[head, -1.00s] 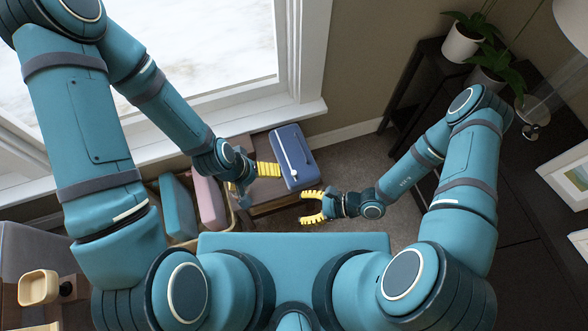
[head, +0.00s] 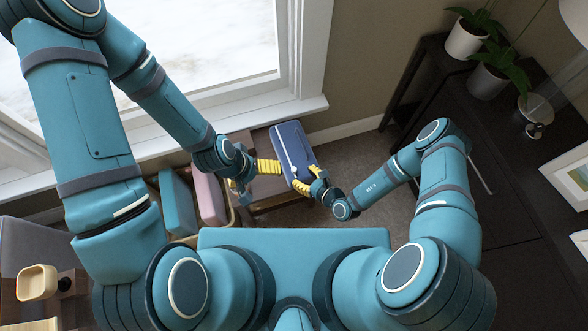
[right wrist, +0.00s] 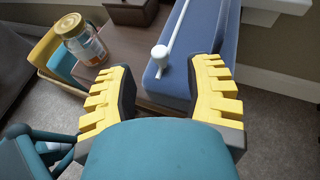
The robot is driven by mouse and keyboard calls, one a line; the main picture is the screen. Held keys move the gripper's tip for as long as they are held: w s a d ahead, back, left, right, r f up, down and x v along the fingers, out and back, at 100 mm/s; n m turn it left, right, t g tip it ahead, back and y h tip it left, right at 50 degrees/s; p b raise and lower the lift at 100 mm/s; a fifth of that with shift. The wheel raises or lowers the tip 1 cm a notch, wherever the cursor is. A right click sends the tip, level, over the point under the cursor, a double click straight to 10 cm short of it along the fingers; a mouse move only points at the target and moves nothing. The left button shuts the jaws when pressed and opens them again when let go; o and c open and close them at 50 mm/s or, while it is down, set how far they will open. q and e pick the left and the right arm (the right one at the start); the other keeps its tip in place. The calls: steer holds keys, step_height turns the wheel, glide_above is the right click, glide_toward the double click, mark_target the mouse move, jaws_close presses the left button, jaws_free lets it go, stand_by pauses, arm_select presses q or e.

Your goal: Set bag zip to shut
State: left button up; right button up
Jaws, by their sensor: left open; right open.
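The blue bag (head: 287,145) lies on a small brown table below the window. A white zip line (right wrist: 178,25) runs along its top and ends in a round white pull (right wrist: 160,53) at the end nearest my right gripper. My right gripper (head: 306,180) is open at the bag's near end. In the right wrist view its yellow fingers (right wrist: 160,78) spread on either side of the pull, which is not gripped. My left gripper (head: 266,167) is open beside the bag's left side; whether it touches the bag is unclear.
A basket with teal and pink items (head: 208,195) stands left of the table. The right wrist view shows a glass jar (right wrist: 82,42) on that side and a dark box (right wrist: 130,10) on the tabletop (right wrist: 133,45). A dark shelf with plants (head: 467,38) stands right.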

mark_target(295, 169)
steer(key=b+x, duration=0.1)
steer(key=x, duration=0.5)
jaws_close()
